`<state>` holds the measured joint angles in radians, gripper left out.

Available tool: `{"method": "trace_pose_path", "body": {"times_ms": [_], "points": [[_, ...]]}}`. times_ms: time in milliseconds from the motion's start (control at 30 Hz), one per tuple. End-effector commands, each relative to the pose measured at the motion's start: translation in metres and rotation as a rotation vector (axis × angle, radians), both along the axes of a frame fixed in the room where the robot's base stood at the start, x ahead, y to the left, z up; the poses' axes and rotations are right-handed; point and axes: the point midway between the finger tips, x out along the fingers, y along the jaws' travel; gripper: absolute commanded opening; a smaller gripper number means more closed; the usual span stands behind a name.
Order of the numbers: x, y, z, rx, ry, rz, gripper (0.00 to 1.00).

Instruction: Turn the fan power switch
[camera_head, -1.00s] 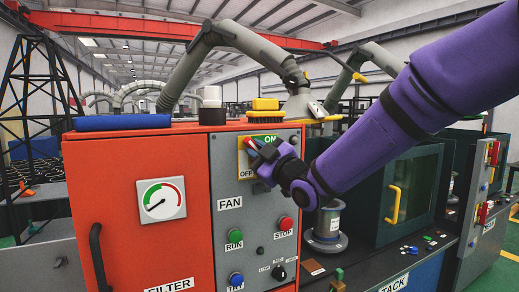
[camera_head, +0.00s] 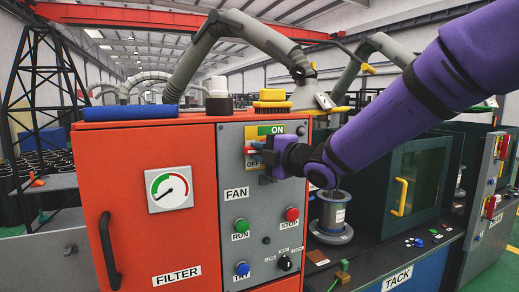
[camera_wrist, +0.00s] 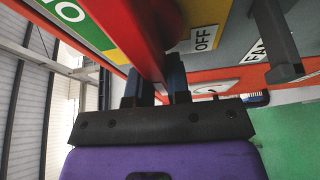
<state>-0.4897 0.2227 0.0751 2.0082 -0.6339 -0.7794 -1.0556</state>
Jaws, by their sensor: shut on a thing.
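The fan power switch is a red handle (camera_wrist: 148,40) on a yellow plate (camera_head: 249,151) with a green ON label (camera_head: 271,130) above and an OFF label (camera_head: 252,164) below. My gripper (camera_head: 262,155) is at the switch, with my purple arm reaching in from the right. In the wrist view, the two dark fingers (camera_wrist: 156,88) sit on either side of the red handle and are shut on it. In the head view, the gripper hides much of the handle; its visible bit points left, between the two labels.
The grey panel carries a FAN label (camera_head: 237,194), a green RUN button (camera_head: 241,226), a red STOP button (camera_head: 292,214) and a black knob (camera_head: 284,263). A flanged cylinder (camera_head: 332,216) stands to the right.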

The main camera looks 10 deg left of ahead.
Motion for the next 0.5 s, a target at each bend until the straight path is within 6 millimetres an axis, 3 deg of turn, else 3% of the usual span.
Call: {"method": "trace_pose_path", "body": {"times_ms": [33, 500], "points": [[0.0070, -0.0083, -0.0061, -0.020, 0.004, -0.021, 0.00], [0.0072, -0.0083, -0.0057, -0.059, -0.025, -0.022, 0.00]]}}
